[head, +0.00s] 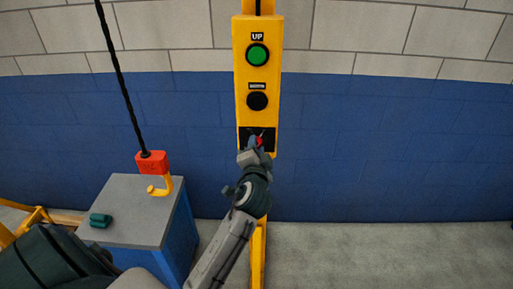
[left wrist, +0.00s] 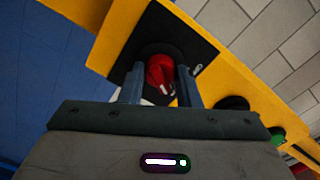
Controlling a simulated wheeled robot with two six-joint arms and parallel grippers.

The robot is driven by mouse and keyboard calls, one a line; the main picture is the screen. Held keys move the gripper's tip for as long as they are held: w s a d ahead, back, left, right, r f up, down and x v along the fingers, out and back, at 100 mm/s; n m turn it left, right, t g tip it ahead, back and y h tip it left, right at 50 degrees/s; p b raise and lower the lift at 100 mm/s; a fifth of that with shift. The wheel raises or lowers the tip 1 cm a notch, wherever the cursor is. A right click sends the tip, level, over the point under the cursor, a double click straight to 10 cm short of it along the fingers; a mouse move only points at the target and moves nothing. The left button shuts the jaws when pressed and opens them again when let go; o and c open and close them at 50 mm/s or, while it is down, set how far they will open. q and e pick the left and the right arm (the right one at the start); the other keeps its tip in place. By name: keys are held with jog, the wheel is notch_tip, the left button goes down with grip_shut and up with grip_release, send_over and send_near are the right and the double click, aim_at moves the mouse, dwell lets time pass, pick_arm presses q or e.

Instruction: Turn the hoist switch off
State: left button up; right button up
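The hoist switch is a red rotary knob (head: 260,141) on a black plate (head: 269,133) at the lower end of the yellow control panel (head: 243,75). My left gripper (head: 256,147) is at the switch and partly covers it in the head view. In the left wrist view the red knob (left wrist: 161,74) lies between the two fingertips of my left gripper (left wrist: 160,76), one on each side. The fingers stand apart; whether they press on the knob I cannot tell. My right gripper is not in view.
Above the switch are a black button (head: 257,101) and a green UP button (head: 257,55). A red and yellow hook (head: 154,163) hangs on a cable over a grey-topped blue cabinet (head: 140,220), which bears a small green object (head: 100,220). Floor to the right is clear.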

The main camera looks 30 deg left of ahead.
pick_arm(q)
jog(key=n+b, duration=0.9)
jog(key=n, duration=0.2)
jog(key=shift+f+n, duration=0.1)
jog(key=shift+n, duration=0.3)
dwell(0.5)
jog(key=o, duration=1)
jog(key=shift+d, duration=0.1)
jog(key=v, duration=1)
jog(key=shift+s+d+p, duration=0.1)
jog(key=shift+s+p, duration=0.2)
jog(key=shift+s, duration=0.1)
